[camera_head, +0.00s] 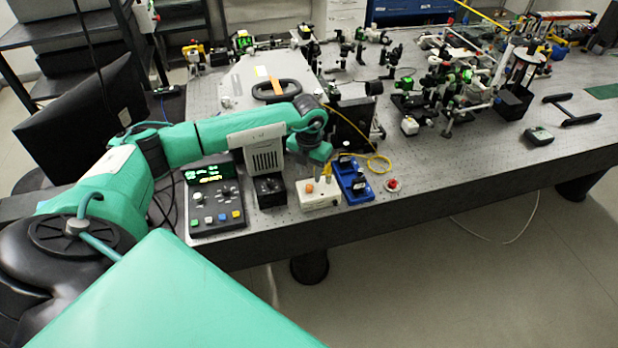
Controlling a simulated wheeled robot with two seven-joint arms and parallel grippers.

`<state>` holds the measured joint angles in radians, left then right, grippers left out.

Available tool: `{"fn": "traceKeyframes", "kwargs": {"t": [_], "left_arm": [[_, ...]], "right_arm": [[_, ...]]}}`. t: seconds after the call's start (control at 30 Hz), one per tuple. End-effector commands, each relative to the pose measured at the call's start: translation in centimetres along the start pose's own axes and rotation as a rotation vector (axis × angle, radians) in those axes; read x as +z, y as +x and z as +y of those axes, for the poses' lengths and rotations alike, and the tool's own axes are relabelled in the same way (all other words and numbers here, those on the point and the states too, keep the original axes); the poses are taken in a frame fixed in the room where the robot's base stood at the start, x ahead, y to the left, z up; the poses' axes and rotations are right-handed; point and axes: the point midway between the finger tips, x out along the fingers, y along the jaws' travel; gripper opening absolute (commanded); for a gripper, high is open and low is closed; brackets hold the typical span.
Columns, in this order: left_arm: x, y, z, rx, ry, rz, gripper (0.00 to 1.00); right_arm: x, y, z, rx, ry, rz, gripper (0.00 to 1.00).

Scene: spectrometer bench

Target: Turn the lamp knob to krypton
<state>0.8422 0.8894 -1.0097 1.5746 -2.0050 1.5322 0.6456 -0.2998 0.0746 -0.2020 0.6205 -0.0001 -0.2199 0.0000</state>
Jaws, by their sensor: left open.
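My left arm reaches in from the left, and its gripper (326,174) points down over a small white box (320,200) at the bench's front edge. The gripper is open, and its fingertips are close to the top of this box. I cannot tell whether they touch anything. The white box has an orange button or knob (309,187) on top. A lamp knob with a krypton mark cannot be made out at this size; part of the box top is hidden by the gripper. My right gripper is not in view.
A control panel (216,196) with a green display stands left of a black box (270,191). A blue unit (352,181) and a red button (392,185) are to the right of the white box. A yellow cable (372,157) loops behind.

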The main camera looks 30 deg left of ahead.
Motion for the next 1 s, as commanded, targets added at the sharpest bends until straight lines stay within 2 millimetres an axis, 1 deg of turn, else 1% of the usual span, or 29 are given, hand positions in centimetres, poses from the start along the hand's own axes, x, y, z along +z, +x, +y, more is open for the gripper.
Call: {"fn": "traceKeyframes", "kwargs": {"t": [0.03, 0.13, 0.3, 0.43, 0.7, 0.87, 0.9, 0.93, 1.0], "left_arm": [[-0.1, 0.7, 0.0, 0.0, -0.001, 0.005, 0.41], [-0.1, 2.5, -0.1, 0.0, 0.0, 0.004, 0.41], [0.0, 4.6, -0.1, -0.001, -0.001, 0.003, 0.41], [0.0, 5.4, 0.0, -0.001, 0.0, 0.001, 0.41], [0.0, 5.5, 0.0, -0.001, 0.0, 0.0, 0.41], [0.0, 5.5, 0.0, -0.001, 0.0, 0.0, 0.1], [0.0, 5.5, 0.0, -0.001, 0.0, 0.0, 0.02], [0.0, 5.5, 0.0, -0.001, 0.0, 0.0, 0.0], [0.0, 5.5, 0.0, -0.001, 0.0, 0.0, 0.0]], "right_arm": [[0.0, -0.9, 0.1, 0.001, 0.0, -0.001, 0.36], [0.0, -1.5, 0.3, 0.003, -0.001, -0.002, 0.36], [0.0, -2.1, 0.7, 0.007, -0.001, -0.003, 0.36], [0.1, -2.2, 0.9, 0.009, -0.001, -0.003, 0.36], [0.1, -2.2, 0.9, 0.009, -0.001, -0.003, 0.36], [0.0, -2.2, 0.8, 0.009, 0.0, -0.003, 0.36], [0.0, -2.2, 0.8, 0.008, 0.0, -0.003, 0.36], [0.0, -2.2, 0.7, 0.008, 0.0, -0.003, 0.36], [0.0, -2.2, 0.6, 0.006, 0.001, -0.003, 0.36]]}}
